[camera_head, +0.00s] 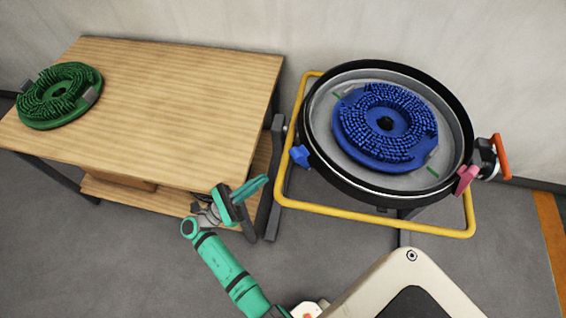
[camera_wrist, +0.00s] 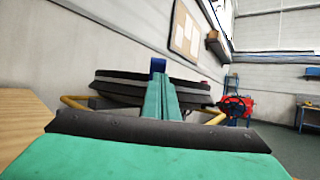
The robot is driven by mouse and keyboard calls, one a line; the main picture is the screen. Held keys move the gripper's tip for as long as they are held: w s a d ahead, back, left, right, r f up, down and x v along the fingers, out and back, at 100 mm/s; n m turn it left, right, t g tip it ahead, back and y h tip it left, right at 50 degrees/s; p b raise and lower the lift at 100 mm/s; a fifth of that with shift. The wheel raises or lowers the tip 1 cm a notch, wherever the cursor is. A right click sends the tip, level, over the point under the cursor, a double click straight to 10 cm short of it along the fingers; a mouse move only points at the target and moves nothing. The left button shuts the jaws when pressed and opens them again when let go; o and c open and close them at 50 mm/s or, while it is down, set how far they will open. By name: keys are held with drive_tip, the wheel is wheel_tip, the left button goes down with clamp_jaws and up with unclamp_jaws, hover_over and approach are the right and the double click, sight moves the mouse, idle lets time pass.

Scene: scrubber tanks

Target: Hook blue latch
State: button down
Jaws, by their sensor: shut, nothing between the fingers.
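The blue latch (camera_head: 299,155) sits on the left rim of the round black tank (camera_head: 313,138). It also shows in the wrist view (camera_wrist: 158,66), upright just beyond my fingertips. A blue brush disc (camera_head: 385,125) lies inside the tank, bristles up. My gripper (camera_head: 262,183) is left of and below the latch in the head view, pointing toward the tank, with a gap between. In the wrist view my gripper (camera_wrist: 163,80) is shut, its teal fingers together and empty. The fingers hide part of the tank rim (camera_wrist: 120,85). Whether the latch is hooked cannot be told.
A yellow tube frame (camera_head: 375,222) surrounds the tank. A pink latch (camera_head: 467,179) and an orange handle (camera_head: 501,156) are at its right. A wooden table (camera_head: 170,100) stands left with a green brush (camera_head: 58,95) on it. Grey floor is clear in front.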

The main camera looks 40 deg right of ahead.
approach(303, 157)
drive_tip(key=d+r, duration=0.2)
drive_tip(key=d, duration=0.1)
drive_tip(key=shift+w+d+r, duration=0.15)
drive_tip(key=shift+w+d, duration=0.15)
drive_tip(key=shift+w, duration=0.1)
